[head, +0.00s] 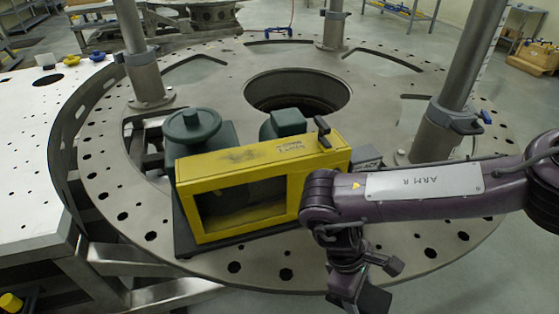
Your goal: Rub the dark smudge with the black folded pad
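A yellow box frame (298,165) stands on the round plate around green equipment. A dark smudge (238,156) marks the left part of its top face. A small flat black piece (48,80) lies at the far end of the white table and may be the folded pad; it is too small to be sure. My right arm comes in from the right, in front of the frame's right end. My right gripper (362,292) points down at the bottom edge, partly cut off; its fingers and anything between them cannot be made out. My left gripper is out of view.
The grey round plate (210,88) has many holes and a large central opening. Steel posts (440,120) rise from it.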

